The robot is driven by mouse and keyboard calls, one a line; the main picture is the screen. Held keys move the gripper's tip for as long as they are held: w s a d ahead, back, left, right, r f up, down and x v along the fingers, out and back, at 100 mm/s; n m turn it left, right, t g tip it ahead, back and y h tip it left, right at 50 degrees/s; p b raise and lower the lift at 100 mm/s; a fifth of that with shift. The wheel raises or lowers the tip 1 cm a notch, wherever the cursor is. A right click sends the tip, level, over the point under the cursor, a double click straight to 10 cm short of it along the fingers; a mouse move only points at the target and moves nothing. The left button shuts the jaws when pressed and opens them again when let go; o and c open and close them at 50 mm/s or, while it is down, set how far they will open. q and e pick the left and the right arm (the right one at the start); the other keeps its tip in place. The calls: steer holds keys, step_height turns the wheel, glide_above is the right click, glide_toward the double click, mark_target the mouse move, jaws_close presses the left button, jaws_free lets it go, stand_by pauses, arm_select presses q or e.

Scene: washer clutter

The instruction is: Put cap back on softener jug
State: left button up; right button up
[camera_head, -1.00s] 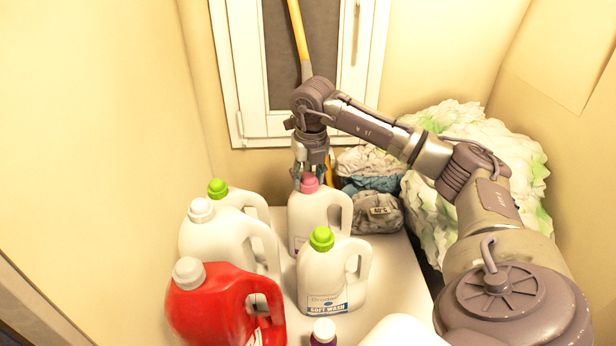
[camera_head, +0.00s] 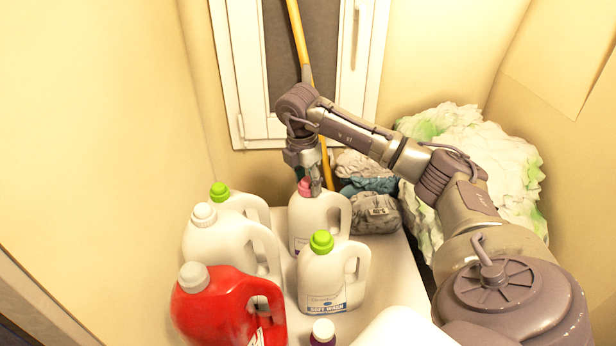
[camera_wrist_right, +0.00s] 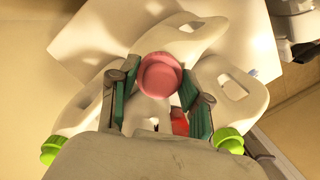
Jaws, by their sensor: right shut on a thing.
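The white softener jug (camera_head: 309,222) stands at the back of the white table top, behind a green-capped jug. The pink cap (camera_head: 304,187) is at the jug's mouth. My right gripper (camera_head: 313,187) points down there and is shut on the pink cap, which also shows between the finger pads in the right wrist view (camera_wrist_right: 160,76). One finger hides part of the cap in the head view. I cannot tell whether the cap is fully seated. My left gripper is not in view.
A green-capped jug (camera_head: 322,280) stands in front. White jugs (camera_head: 215,240) and a red jug (camera_head: 220,310) crowd the left. A dark bottle's white cap (camera_head: 323,328) shows at the bottom. Folded cloths (camera_head: 375,213) lie behind right; a yellow pole (camera_head: 298,35) stands behind.

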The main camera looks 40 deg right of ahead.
steer(key=shift+m, duration=0.3)
steer(key=o, duration=1.4)
steer(key=shift+o, duration=0.2)
steer(key=n+b, duration=0.1)
steer(key=n, duration=0.3)
steer(key=n+b, duration=0.1)
steer(key=n, duration=0.3)
steer(key=shift+f+t, duration=0.1)
steer(key=shift+t, duration=0.3)
steer(key=n, duration=0.3)
steer(key=shift+y, duration=0.3)
steer(key=n, duration=0.4)
steer(key=shift+t+b, duration=0.3)
steer(key=shift+b, duration=0.05)
steer(key=shift+c, duration=0.3)
